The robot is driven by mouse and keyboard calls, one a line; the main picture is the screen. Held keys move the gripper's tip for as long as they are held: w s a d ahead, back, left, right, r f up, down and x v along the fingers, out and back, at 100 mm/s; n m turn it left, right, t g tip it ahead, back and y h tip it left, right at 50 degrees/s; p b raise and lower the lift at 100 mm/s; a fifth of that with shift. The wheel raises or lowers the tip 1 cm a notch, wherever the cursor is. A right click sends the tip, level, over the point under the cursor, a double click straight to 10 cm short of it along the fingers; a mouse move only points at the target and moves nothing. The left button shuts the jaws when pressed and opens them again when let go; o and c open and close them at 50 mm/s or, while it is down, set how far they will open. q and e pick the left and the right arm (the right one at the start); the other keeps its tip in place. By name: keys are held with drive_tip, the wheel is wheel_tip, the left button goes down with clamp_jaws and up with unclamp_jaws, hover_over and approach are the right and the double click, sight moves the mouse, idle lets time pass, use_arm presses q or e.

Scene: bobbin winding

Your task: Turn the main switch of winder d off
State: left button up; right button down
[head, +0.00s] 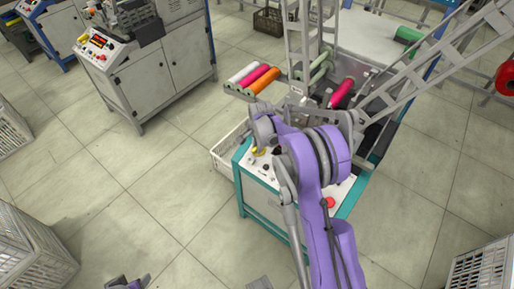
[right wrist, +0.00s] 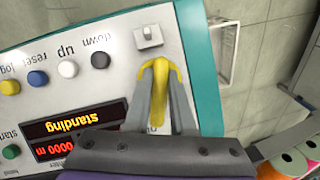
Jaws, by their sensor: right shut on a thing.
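The control panel (right wrist: 90,75) of a teal-edged winder fills much of the right wrist view; it also shows in the head view (head: 262,168). No winder letter is readable. A yellow switch handle (right wrist: 157,97) sits at the panel's edge, pointing lengthwise between my fingers. My right gripper (right wrist: 161,76) is shut on it, with one finger on each side. In the head view, my right arm hides most of the gripper.
The lit display (right wrist: 75,125) reads "standing", upside down. Several buttons and a small grey toggle (right wrist: 148,36) are near the handle. Colored bobbins (head: 262,80) and a metal frame stand behind. Another winder (head: 150,80) is at upper left. Crates (head: 30,250) stand left; the floor between is clear.

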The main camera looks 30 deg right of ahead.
drive_tip(key=n+g+b, duration=0.1)
drive_tip(key=n, duration=0.3)
drive_tip(key=shift+g, duration=0.3)
drive_tip(key=shift+n+g+h+b, duration=0.4)
drive_tip(key=shift+n+b, duration=0.1)
drive_tip(key=shift+n, duration=0.75)
drive_tip(key=shift+n+g+h+b, duration=0.4)
drive_tip(key=shift+n+b, duration=0.1)
drive_tip(key=shift+n, duration=0.75)
drive_tip(key=c, duration=0.8)
unclamp_jaws()
drive_tip(key=shift+o, duration=0.2)
drive_tip(key=p+v, duration=0.1)
drive_tip(key=v, duration=1)
drive_tip(key=shift+a+f, duration=0.1)
